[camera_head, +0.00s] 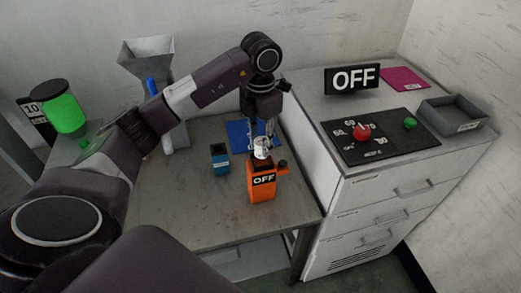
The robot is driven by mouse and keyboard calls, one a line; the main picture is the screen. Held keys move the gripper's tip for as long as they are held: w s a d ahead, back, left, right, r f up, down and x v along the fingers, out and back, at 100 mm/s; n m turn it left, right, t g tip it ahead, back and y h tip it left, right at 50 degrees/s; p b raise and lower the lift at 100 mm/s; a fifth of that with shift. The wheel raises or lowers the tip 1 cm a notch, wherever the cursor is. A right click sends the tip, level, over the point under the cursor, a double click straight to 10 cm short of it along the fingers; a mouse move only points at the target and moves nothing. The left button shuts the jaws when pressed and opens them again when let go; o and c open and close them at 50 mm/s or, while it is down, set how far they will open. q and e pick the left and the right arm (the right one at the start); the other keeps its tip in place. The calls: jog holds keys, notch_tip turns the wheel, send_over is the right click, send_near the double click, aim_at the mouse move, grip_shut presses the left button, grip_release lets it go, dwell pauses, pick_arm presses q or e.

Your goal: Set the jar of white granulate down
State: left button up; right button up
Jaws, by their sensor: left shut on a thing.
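The small clear jar of white granulate (262,148) is between the fingers of my left gripper (262,138), which is shut on it and points down. In the picture the jar shows right above the orange box (262,189) with an "OFF" label. I cannot tell whether the jar touches the box or is behind or above it. A blue mat (238,129) lies on the table behind, partly hidden by the gripper. My right gripper is not in view.
A blue-and-black container (220,158) stands left of the orange box on the grey table (205,215). A metal hopper (147,58) and a green cylinder (64,112) are at the left. The cabinet carries a control panel (379,149), an "OFF" sign (353,80) and a grey tray (432,106).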

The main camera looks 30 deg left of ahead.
aim_at(261, 152)
pick_arm(q)
notch_tip(261, 152, down, 3)
jog(key=shift+s+f+p, duration=0.1)
jog(key=shift+p, duration=0.4)
jog(key=shift+f, duration=0.25)
jog(key=shift+f, duration=0.1)
jog(key=o, duration=1.3)
